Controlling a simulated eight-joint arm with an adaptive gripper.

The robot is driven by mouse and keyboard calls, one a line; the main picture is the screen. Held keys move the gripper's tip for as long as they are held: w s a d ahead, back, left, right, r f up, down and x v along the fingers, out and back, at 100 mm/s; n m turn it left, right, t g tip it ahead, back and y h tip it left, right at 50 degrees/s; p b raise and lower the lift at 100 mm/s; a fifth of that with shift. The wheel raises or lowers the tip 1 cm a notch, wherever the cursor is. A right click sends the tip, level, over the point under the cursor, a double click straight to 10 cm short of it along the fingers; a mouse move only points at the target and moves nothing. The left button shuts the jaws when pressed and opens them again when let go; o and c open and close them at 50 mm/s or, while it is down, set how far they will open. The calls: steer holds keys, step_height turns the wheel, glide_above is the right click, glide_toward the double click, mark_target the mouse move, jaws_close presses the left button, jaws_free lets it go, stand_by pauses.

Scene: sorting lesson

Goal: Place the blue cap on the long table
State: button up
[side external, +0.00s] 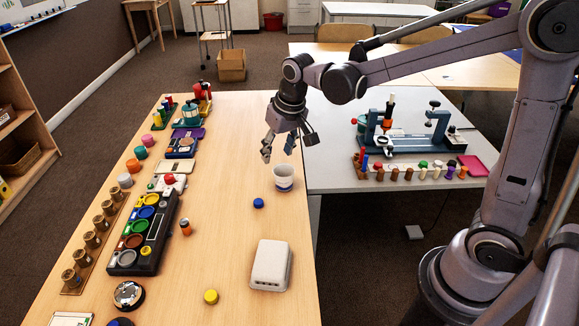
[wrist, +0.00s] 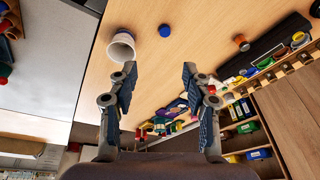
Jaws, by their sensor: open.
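The blue cap (side external: 258,203) lies on the long wooden table (side external: 235,130), a little in front of and left of a white cup with a blue band (side external: 283,178). In the wrist view the blue cap (wrist: 165,31) is near the top, apart from the cup (wrist: 122,46). My gripper (side external: 278,150) is above the table, behind the cup and cap in the side view. In the wrist view my gripper (wrist: 157,75) has its two fingers wide apart, with nothing between them.
A white box (side external: 271,266) and a yellow cap (side external: 211,296) are on the near part of the table. The grey table (side external: 335,150) adjoins at right. The table middle is clear.

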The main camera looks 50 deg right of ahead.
steer(key=s+r+n+t, duration=0.1)
steer(key=s+t, duration=0.1)
steer(key=s, duration=0.6)
steer(key=s+d+r+n+t, duration=0.1)
steer(key=s+t, duration=0.1)
steer(key=s, duration=0.6)
steer(key=shift+s+d+r+n, duration=0.15)
steer(key=shift+s+r+n, duration=0.15)
steer(key=shift+r, duration=0.1)
